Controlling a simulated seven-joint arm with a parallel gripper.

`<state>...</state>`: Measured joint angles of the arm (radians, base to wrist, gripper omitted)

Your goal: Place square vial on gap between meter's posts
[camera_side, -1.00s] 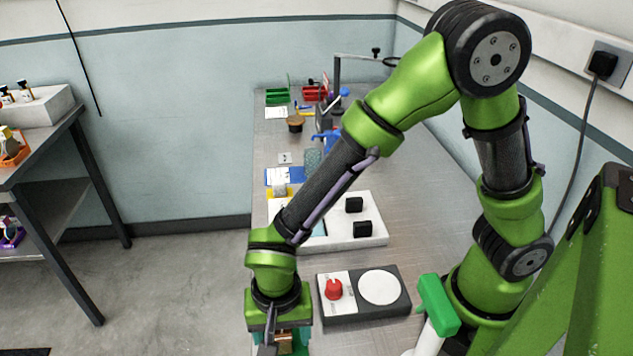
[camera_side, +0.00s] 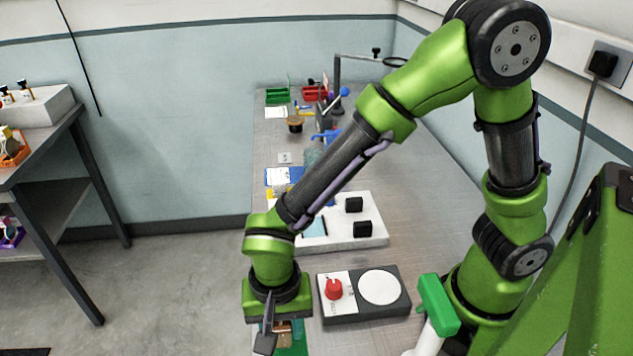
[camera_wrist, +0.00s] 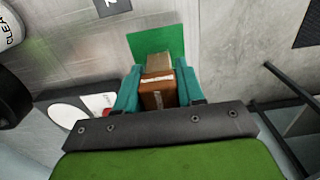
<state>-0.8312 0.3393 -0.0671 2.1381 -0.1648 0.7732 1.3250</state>
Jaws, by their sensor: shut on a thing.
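The square vial (camera_wrist: 159,92) is amber-brown with a pale band, and a tan end shows beyond it in the wrist view. My gripper (camera_wrist: 157,85) is shut on it, with one teal finger on each side. In the side view my gripper (camera_side: 283,328) is low at the front edge, and the vial (camera_side: 284,327) shows only partly as a copper patch. What looks like the meter is a white block with two black posts (camera_side: 354,205) (camera_side: 362,229) standing apart. My forearm hides its left part. The vial is well away from the posts.
A green mat (camera_wrist: 150,38) lies by the held vial. A dark-edged device with a red knob (camera_side: 333,289) and white disc (camera_side: 380,287) sits between my gripper and the meter. A white bottle with a green top (camera_side: 437,305) stands to its right. Clutter fills the bench's far end.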

